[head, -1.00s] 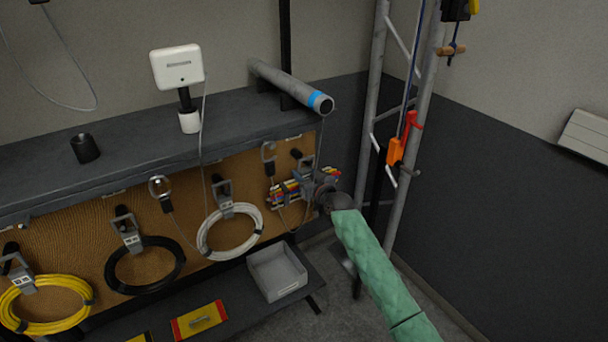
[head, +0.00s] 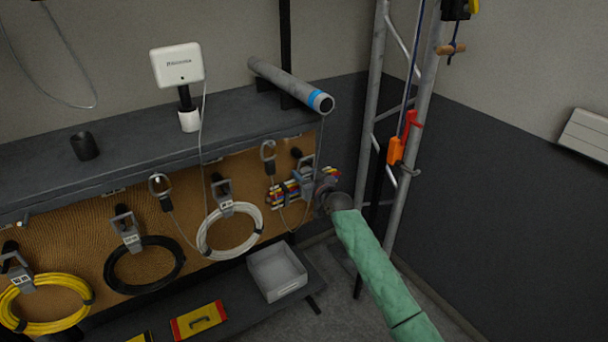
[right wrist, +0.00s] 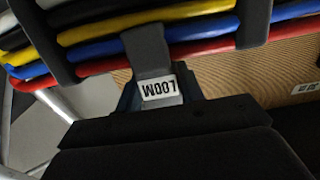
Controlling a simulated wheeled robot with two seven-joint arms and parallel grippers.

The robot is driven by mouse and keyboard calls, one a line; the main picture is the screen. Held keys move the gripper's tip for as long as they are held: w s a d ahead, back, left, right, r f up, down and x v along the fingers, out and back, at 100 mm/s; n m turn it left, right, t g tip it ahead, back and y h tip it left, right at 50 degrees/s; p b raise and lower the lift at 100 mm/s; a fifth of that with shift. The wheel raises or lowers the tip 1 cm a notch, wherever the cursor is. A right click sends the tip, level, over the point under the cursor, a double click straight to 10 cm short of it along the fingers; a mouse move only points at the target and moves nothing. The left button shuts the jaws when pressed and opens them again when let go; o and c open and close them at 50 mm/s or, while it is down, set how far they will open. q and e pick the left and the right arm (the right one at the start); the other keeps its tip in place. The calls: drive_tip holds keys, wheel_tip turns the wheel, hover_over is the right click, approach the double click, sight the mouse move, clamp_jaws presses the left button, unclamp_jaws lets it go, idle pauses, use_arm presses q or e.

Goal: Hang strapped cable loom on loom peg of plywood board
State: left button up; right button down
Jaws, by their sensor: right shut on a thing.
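The strapped cable loom (head: 283,194) is a bundle of yellow, blue, red, black and white cables at the right end of the plywood board (head: 85,223). In the right wrist view the loom (right wrist: 190,32) crosses the top, with dark straps around it. A grey tab labelled LOOM (right wrist: 160,90) joins it and enters my right gripper. My right gripper (head: 313,187) is shut on the loom's tab, close in front of the board. A dark peg (head: 296,153) shows just above the loom; I cannot tell whether the loom touches it. My left gripper is not in view.
White (head: 230,232), black (head: 145,266) and yellow (head: 47,302) cable coils hang along the board. A grey bin (head: 277,272) stands on the shelf below. A pipe (head: 290,84) lies on the upper shelf (head: 140,139).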

drive_tip(key=shift+s+f, duration=0.15)
drive_tip(key=shift+f, duration=0.35)
drive_tip(key=c, duration=1.1)
unclamp_jaws()
drive_tip(key=shift+c, duration=0.2)
drive_tip(key=o, duration=0.3)
drive_tip(key=shift+r, duration=0.1)
